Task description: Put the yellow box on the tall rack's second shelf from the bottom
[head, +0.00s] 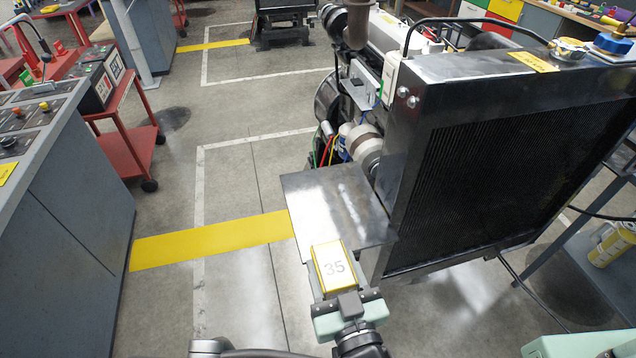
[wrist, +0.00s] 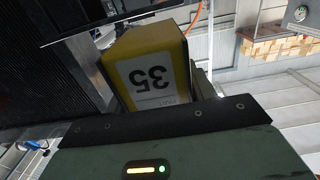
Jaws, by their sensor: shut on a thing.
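My gripper is shut on the box; the fingertips are mostly hidden. I cannot make out the tall rack in either view.
A diesel engine with a large black radiator (head: 500,160) stands close on the right. A flat metal plate (head: 335,205) juts out beside it. A grey control console (head: 60,220) stands at left, with a red cart (head: 125,140) behind it. Open floor (head: 235,290) lies between.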

